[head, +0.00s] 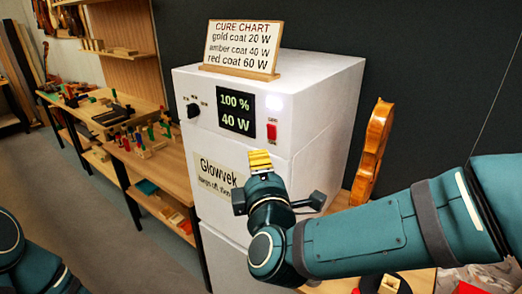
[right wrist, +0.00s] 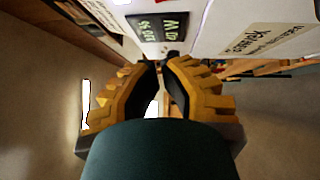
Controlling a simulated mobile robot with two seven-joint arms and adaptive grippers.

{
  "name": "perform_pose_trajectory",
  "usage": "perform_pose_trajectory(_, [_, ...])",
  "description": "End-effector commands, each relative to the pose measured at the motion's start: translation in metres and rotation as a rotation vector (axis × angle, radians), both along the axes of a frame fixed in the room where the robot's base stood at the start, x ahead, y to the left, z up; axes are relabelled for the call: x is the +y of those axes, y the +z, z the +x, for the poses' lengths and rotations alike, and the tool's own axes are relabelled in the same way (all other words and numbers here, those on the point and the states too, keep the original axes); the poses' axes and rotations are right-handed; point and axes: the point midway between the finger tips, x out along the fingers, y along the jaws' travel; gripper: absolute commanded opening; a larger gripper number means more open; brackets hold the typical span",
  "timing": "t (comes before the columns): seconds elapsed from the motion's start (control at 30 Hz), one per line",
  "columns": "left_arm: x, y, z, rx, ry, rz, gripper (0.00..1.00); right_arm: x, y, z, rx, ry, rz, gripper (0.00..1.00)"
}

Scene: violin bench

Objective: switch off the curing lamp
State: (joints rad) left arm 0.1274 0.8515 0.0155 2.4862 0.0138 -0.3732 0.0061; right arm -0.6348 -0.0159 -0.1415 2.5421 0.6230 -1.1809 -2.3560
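The curing lamp cabinet (head: 320,95) is a tall white box. Its dark display (head: 236,112) reads 100 % and 40 W; it also shows in the right wrist view (right wrist: 152,27). A red switch (head: 271,131) sits right of the display, below a bright white glow (head: 274,103). A black knob (head: 193,110) is on the left. My right gripper (head: 259,158) is in front of the cabinet, below the switch and apart from it. In the right wrist view its yellow-padded fingertips (right wrist: 164,62) are together with nothing visible between them. My left gripper is out of view.
A cure chart (head: 241,47) stands on the cabinet top. A violin body (head: 372,150) stands upright right of the cabinet. A workbench (head: 165,165) with clamps and small coloured parts is on the left. The grey floor (head: 90,220) at left is clear.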

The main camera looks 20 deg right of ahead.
Motion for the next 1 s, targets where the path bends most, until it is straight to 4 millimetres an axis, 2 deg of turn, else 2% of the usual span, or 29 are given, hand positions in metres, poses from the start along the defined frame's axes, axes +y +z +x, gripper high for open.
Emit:
perform_pose_trajectory(0.03, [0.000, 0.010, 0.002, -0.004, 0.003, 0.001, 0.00, -0.001, 0.003, 0.007, 0.005, -0.003, -0.003, 0.00])
perform_pose_trajectory(0.1, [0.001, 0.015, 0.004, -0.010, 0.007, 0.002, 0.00, -0.003, 0.004, 0.017, 0.004, -0.003, -0.002, 0.00])
perform_pose_trajectory(0.2, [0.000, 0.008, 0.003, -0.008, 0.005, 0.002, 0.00, -0.005, 0.002, 0.037, 0.001, -0.003, -0.001, 0.00])
perform_pose_trajectory(0.5, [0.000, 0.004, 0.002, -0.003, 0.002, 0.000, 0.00, -0.016, 0.008, 0.092, 0.000, -0.004, 0.000, 0.00])
perform_pose_trajectory(0.73, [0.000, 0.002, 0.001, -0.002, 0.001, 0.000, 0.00, -0.037, 0.012, 0.107, 0.000, -0.001, 0.000, 0.00])
perform_pose_trajectory(1.0, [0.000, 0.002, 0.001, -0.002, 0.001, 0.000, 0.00, -0.043, 0.013, 0.111, 0.001, 0.000, 0.001, 0.00])
